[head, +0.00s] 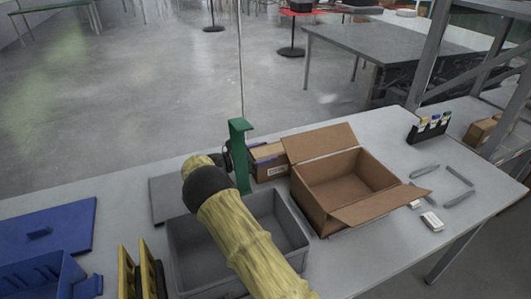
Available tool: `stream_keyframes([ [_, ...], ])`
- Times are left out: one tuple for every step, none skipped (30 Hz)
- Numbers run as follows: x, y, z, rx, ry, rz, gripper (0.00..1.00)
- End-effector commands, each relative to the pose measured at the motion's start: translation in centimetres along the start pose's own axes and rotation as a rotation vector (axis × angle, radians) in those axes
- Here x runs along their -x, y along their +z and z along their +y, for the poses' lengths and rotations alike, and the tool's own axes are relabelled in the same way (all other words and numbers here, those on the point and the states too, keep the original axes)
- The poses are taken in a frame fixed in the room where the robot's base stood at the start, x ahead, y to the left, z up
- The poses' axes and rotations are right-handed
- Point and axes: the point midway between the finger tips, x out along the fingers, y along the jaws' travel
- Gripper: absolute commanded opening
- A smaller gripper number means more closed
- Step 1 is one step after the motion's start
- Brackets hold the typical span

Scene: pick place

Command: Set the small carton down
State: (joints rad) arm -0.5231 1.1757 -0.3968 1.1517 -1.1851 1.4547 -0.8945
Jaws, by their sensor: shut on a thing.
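The small carton (268,160) is a closed brown box with a pale label, in the head view just left of the large open cardboard box. My gripper (228,156) shows only as a dark sliver past the end of my yellow arm, to the left of the carton. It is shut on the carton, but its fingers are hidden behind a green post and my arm. The carton's left end is also partly hidden. I cannot tell whether its underside touches the table.
The large open cardboard box (318,212) stands right of the green post (241,158). A grey tote (292,232) lies partly under my arm. Blue bins (45,270) and yellow racks (128,272) stand left. A small white box (432,222) and a black holder (428,130) are right.

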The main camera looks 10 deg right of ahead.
Motion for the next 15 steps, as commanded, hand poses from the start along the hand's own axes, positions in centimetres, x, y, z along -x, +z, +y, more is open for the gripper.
stream_keyframes([
  [0.02, -0.07, 0.01, 0.000, 0.000, 0.000, 0.71],
  [0.00, -0.05, 0.00, 0.000, 0.000, 0.000, 0.77],
  [-0.04, -0.04, 0.00, 0.000, -0.001, 0.000, 0.85],
  [-0.07, -0.04, -0.01, 0.000, -0.001, 0.000, 0.89],
  [-0.11, -0.04, -0.02, 0.000, -0.002, 0.000, 0.89],
  [-0.17, -0.04, -0.03, 0.000, -0.002, 0.000, 0.89],
  [-0.21, -0.04, -0.04, 0.000, -0.003, 0.000, 0.89],
  [-0.24, -0.04, -0.05, 0.000, -0.004, 0.000, 0.89],
  [-0.29, -0.04, -0.05, 0.000, -0.004, 0.000, 0.89],
  [-0.32, -0.04, -0.06, 0.000, -0.005, 0.000, 0.89],
  [-0.34, -0.04, -0.07, 0.000, -0.005, 0.000, 0.89],
  [-0.36, -0.01, -0.07, 0.000, -0.005, 0.000, 0.89],
  [-0.37, 0.06, -0.07, 0.000, -0.006, 0.000, 0.89],
  [-0.38, 0.17, -0.07, -0.001, -0.006, 0.000, 0.89],
  [-0.38, 0.37, -0.07, -0.001, -0.006, 0.000, 0.89],
])
